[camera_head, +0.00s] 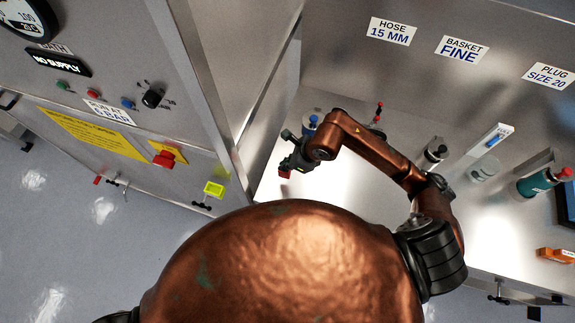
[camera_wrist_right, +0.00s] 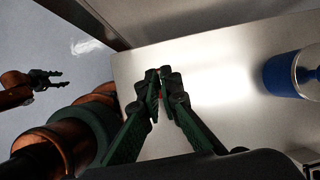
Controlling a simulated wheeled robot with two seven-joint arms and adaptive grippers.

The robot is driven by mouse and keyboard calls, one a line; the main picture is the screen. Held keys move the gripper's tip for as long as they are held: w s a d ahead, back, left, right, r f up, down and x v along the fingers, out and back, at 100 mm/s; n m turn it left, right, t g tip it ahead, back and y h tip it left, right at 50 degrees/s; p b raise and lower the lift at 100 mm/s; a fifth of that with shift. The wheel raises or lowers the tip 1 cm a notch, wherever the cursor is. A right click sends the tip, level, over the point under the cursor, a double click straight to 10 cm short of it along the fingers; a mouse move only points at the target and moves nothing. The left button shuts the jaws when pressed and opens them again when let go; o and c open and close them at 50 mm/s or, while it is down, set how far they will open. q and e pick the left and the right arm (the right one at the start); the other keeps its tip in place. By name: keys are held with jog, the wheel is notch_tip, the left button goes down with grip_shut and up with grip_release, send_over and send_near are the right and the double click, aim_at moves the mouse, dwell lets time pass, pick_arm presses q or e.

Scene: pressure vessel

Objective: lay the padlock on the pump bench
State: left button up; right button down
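The padlock (camera_head: 285,173) shows as a small red block at the fingertips of my right gripper (camera_head: 292,163). In the right wrist view the fingers of my right gripper (camera_wrist_right: 160,84) come together at their tips, with a little red between them; most of the padlock is hidden there. The gripper is over the bright steel top of the bench (camera_head: 335,190); I cannot tell whether the padlock touches it. My left gripper (camera_wrist_right: 48,78) shows only in the right wrist view, at the far left, fingers apart and empty, over the floor.
A blue cylinder (camera_wrist_right: 285,75) with a metal end stands right of my right gripper. A green bottle (camera_head: 535,184), a white upright piece (camera_head: 490,140) and an orange item (camera_head: 556,255) are on the bench's right. A steel control cabinet (camera_head: 170,60) stands at left.

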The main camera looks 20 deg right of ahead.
jog(key=f, duration=0.2)
jog(key=w+f, duration=0.1)
jog(key=d+f+p, duration=0.1)
jog(key=f, duration=0.1)
jog(key=shift+w+d+f, duration=0.1)
jog(key=shift+w+f, duration=0.2)
jog(key=shift+w, duration=0.1)
jog(key=c, duration=2.2)
grip_release()
jog(key=shift+o, duration=0.2)
jog(key=shift+d+r, duration=0.1)
jog(key=b+v, duration=0.1)
jog(key=v, duration=1.1)
jog(key=shift+b, duration=0.35)
